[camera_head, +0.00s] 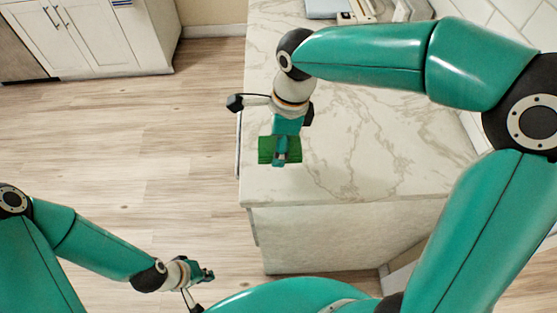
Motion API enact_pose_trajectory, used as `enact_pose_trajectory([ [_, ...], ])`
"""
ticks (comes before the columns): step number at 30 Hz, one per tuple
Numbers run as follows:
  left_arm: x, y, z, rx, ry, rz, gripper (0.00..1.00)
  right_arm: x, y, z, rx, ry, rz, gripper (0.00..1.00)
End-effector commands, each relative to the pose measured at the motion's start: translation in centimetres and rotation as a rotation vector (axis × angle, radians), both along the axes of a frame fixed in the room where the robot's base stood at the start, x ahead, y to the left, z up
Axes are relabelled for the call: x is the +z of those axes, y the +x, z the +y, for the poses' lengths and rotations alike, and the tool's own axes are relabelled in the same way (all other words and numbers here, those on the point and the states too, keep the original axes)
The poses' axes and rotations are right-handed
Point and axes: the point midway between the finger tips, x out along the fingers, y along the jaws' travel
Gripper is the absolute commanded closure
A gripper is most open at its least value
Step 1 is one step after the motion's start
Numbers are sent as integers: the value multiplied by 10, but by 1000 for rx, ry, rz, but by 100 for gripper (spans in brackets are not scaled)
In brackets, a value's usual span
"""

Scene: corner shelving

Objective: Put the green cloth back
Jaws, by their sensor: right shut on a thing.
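The green cloth (266,150) is a small dark green piece near the left front part of the marble counter. My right gripper (281,160) is over it and shut on it, and covers its middle. Whether the cloth touches the counter or is held just above it, I cannot tell. My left gripper (207,274) is low at the bottom left, over the floor and away from the counter. It is small in the view, and its jaw opening cannot be made out.
The marble counter (370,150) is clear around the cloth. Several items, including a light-coloured box (327,8), stand at its far end. A white cabinet (105,40) stands at the top left, with open wooden floor (130,140) between.

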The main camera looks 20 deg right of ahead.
Motion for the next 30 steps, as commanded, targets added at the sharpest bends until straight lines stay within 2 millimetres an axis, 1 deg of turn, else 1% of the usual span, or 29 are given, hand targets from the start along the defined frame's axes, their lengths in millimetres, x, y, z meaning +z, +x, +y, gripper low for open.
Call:
enact_pose_trajectory([
  [1,1,0,0,0,0,0,100,-10,-1,0,1,-1,4,69],
  [3,1,0,0,0,0,0,100,-18,-1,0,1,0,2,69],
  [10,1,0,0,0,0,0,100,-35,0,1,1,0,2,69],
  [15,3,0,0,0,0,-1,100,-60,-1,1,2,-1,4,69],
  [17,3,0,0,0,0,0,100,-66,0,1,1,0,2,69],
  [20,3,0,0,0,0,0,100,-69,0,1,2,1,-1,69],
  [26,3,0,0,0,0,0,100,-69,0,1,2,1,-2,69],
  [29,-1,0,0,0,0,0,100,-73,0,2,2,1,-2,69],
  [30,1,0,0,0,0,0,100,-71,0,1,2,1,-2,31],
])
